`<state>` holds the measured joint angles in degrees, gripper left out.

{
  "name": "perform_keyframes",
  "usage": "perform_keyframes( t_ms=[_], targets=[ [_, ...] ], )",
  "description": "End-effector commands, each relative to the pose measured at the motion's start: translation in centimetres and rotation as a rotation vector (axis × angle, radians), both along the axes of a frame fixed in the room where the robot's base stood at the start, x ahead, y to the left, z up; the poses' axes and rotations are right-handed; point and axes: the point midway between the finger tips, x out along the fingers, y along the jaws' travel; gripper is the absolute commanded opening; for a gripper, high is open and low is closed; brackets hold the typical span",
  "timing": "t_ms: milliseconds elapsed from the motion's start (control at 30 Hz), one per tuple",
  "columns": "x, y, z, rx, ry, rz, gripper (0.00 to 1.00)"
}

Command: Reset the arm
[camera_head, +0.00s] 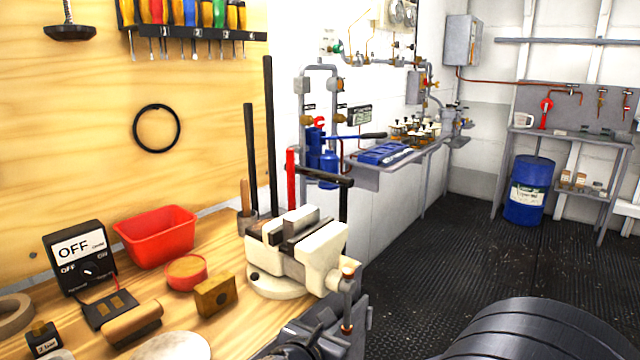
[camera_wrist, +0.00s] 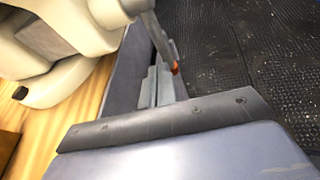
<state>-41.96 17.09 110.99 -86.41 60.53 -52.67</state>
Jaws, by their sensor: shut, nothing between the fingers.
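My gripper (camera_wrist: 160,86) shows in the wrist view beyond a dark riveted plate, with its narrow grey fingers together and nothing between them. It is close to the bench's front edge, beside the cream vise (camera_wrist: 50,45). The vise's handle, with an orange-red end, shows just past the fingers. In the head view the vise (camera_head: 296,250) is fixed at the bench's front right corner. Dark grey parts stand low in front of it, and I cannot clearly make out the fingers there. A dark ribbed rounded part of mine fills the lower right.
The wooden bench (camera_head: 232,318) holds a red bin (camera_head: 157,236), an OFF switch box (camera_head: 78,257), a red round tin (camera_head: 187,272) and a wooden block (camera_head: 216,295). A blue drum (camera_head: 528,190) stands at the back. The dark floor (camera_head: 455,245) between is clear.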

Motion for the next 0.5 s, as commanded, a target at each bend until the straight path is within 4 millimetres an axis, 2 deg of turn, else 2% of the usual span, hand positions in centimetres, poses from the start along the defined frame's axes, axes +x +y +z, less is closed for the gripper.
perform_keyframes(
  t_ms=[33,100,500],
  targets=[
    [-0.09,0.05,0.75,0.013,0.016,-0.001,0.0],
    [-0.21,0.15,0.91,0.031,0.038,-0.001,0.0],
    [-0.6,0.45,1.1,0.091,0.115,-0.002,0.0]
  ],
)
